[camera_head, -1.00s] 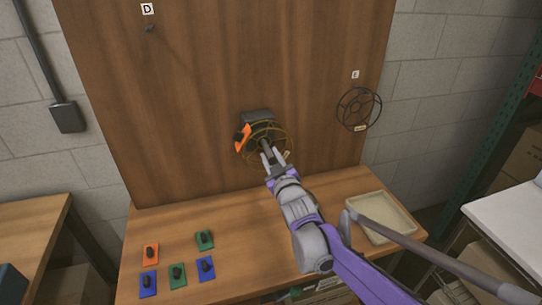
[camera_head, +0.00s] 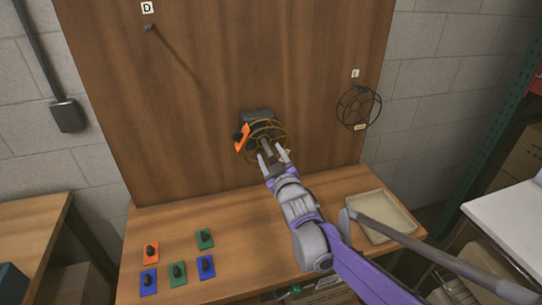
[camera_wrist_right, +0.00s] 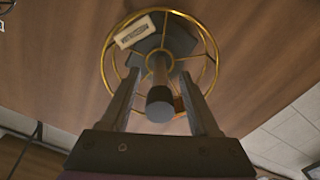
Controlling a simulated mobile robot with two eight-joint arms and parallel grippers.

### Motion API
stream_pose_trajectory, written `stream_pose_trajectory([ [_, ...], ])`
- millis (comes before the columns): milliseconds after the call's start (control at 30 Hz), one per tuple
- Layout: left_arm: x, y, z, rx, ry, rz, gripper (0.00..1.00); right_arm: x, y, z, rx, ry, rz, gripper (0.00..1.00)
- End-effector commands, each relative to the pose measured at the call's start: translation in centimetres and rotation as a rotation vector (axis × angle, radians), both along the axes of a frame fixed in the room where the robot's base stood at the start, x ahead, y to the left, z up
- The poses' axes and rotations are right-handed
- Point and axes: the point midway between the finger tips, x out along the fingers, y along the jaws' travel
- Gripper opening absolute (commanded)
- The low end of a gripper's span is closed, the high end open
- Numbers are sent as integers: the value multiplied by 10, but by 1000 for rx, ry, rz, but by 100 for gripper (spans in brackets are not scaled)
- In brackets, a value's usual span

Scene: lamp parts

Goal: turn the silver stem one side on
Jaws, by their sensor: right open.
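The silver stem (camera_wrist_right: 160,95) is a grey cylinder that sticks out from the middle of a gold wire ring (camera_wrist_right: 213,65) on the wooden board. In the head view the stem (camera_head: 266,148) shows small, partly behind my right gripper (camera_head: 272,156). My right gripper (camera_wrist_right: 160,73) is open, with one finger on each side of the stem and a gap visible on both sides in the wrist view. A dark block (camera_head: 256,115) sits behind the ring, and an orange piece (camera_head: 242,138) is at its left. My left gripper is not in view.
A black ring (camera_head: 358,107) hangs at the right edge of the board, under label E. A small peg (camera_head: 149,28) is under label D. Several coloured plates with black knobs (camera_head: 177,273) lie at the table's front left. A beige tray (camera_head: 385,236) stands at the right.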

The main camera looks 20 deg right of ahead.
Motion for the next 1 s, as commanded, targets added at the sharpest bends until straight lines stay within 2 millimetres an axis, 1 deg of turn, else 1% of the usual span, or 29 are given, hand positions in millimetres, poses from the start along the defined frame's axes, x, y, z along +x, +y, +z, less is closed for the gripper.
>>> stream_pose_trajectory([
  [133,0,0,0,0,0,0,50,-2,0,0,0,0,0,62],
  [233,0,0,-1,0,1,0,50,-12,0,0,0,0,0,62],
  [367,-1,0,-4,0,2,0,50,-35,-1,-1,1,1,0,62],
  [500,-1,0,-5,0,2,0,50,-64,-2,0,0,1,0,62],
  [600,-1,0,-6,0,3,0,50,-82,-3,-1,0,0,0,62],
  [700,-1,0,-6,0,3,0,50,-95,-3,0,-1,0,0,62],
  [833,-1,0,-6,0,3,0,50,-105,-4,0,0,0,0,62],
  [1000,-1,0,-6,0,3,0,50,-108,-4,0,0,0,0,62],
])
